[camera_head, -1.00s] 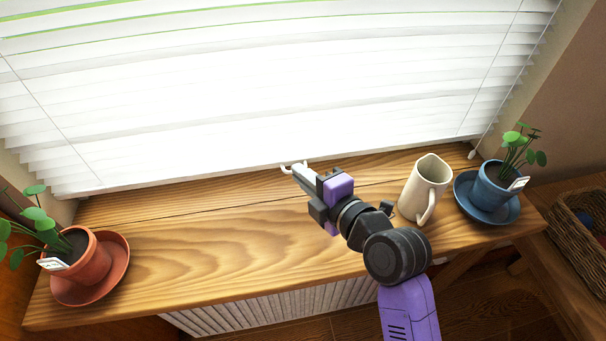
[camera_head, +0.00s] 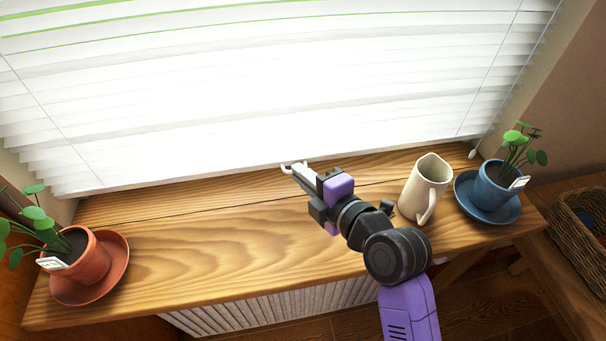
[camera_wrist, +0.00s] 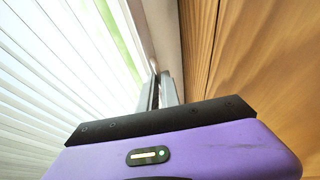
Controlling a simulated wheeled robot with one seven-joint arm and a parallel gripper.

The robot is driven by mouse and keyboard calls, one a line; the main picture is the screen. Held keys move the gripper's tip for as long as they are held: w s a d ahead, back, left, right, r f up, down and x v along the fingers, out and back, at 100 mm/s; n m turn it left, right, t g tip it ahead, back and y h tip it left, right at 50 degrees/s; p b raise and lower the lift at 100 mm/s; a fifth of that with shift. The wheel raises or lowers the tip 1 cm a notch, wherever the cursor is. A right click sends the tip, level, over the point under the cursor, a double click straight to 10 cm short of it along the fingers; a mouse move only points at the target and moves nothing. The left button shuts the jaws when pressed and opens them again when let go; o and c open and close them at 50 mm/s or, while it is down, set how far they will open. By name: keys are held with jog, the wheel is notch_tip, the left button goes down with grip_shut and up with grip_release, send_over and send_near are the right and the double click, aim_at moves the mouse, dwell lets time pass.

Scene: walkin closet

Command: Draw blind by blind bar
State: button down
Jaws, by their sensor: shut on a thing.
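The white slatted blind (camera_head: 250,90) hangs over the window, lowered nearly to the wooden sill. Its bottom bar (camera_head: 200,181) runs just above the sill's back part, a little lower at the left. My gripper (camera_head: 292,168) is at the middle of this bar, with its fingers shut on it. In the wrist view, the fingers (camera_wrist: 165,88) reach forward beside the blind's slats (camera_wrist: 60,80). The exact contact at the fingertips is small and partly hidden.
A cream pitcher (camera_head: 420,190) stands on the sill (camera_head: 220,245) right of my arm. A blue-potted plant (camera_head: 492,188) is farther right, and a terracotta-potted plant (camera_head: 85,262) is at the left. A wicker basket (camera_head: 578,232) sits at the far right. The sill's middle left is clear.

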jog(key=shift+f+b, duration=1.85)
jog(key=shift+b, duration=0.15)
jog(key=shift+r, duration=0.1)
jog(key=c, duration=1.6)
grip_release()
jog(key=shift+o, duration=0.2)
jog(key=shift+b+v, duration=0.5)
jog(key=shift+v, duration=3.45)
